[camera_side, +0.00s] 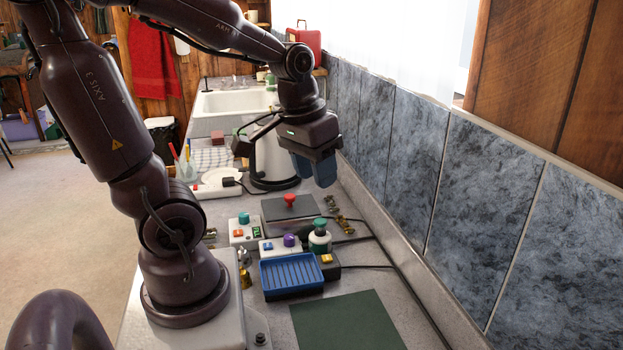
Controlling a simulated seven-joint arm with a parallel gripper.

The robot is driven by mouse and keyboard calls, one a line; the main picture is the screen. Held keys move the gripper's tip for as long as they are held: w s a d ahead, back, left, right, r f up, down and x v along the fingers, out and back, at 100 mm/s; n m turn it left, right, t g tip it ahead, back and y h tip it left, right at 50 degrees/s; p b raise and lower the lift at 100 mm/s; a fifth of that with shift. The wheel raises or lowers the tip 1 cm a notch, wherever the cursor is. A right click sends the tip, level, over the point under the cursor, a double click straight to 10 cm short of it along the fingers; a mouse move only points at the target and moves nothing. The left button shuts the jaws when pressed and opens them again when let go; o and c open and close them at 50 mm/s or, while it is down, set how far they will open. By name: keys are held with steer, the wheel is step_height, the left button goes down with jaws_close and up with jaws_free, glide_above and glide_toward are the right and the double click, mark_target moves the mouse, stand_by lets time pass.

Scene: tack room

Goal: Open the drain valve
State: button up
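I cannot tell for sure which fitting is the drain valve. A red-topped knob (290,201) stands upright on a flat dark grey plate (272,213) in the middle of the counter. Small brass fittings (343,224) lie to the right of the plate, near the wall. Another small brass piece (245,277) is by my arm's base. My gripper (320,182) has blue fingers and points down above the counter, beyond the plate and apart from the knob. The fingers overlap in this view, so their gap is hidden.
A blue ribbed tray (292,272), control boxes with coloured knobs (244,231) and a teal-capped bottle (319,237) crowd the near counter. A dark green mat (346,322) lies clear in front. A tiled wall (470,190) bounds the right; a white sink (235,102) is behind.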

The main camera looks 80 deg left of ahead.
mark_target(290, 237)
steer(key=s+a+f+n+g, duration=0.1)
steer(key=a+f+n, duration=0.45)
steer(key=a, duration=0.35)
steer(key=a+f+n+g, duration=0.2)
steer(key=a+f+n, duration=0.2)
steer(key=a+f, duration=0.4)
steer(key=f, duration=0.8)
steer(key=a+f, duration=0.1)
steer(key=f, duration=0.3)
steer(key=shift+s+f, duration=0.1)
steer(key=shift+s, duration=0.15)
steer(key=shift+m, duration=0.25)
steer(key=c, duration=0.6)
